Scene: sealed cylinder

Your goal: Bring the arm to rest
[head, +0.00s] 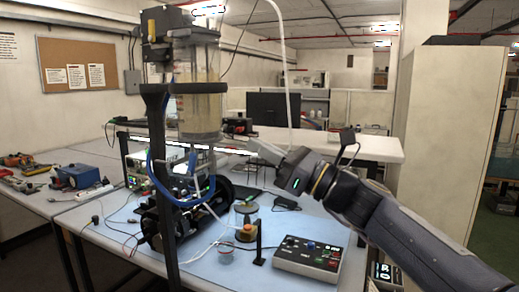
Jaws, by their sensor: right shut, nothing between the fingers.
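My right arm comes in from the lower right, and its gripper (262,152) points up and left over the workbench. Its fingers are shut and hold nothing. The gripper is to the right of and a little below a clear sealed cylinder (201,112), which has a dark band and a dark head on top. The cylinder stands upright on a dark post (162,180), and a gap shows between it and my gripper. My left gripper is not in this view.
A control box (308,257) with knobs sits on the blue mat (215,280) below my right arm. Dark cylindrical equipment, cables and small parts crowd the mat's middle. A tall pale cabinet (447,130) stands at the right. A side bench (35,203) at the left holds tools.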

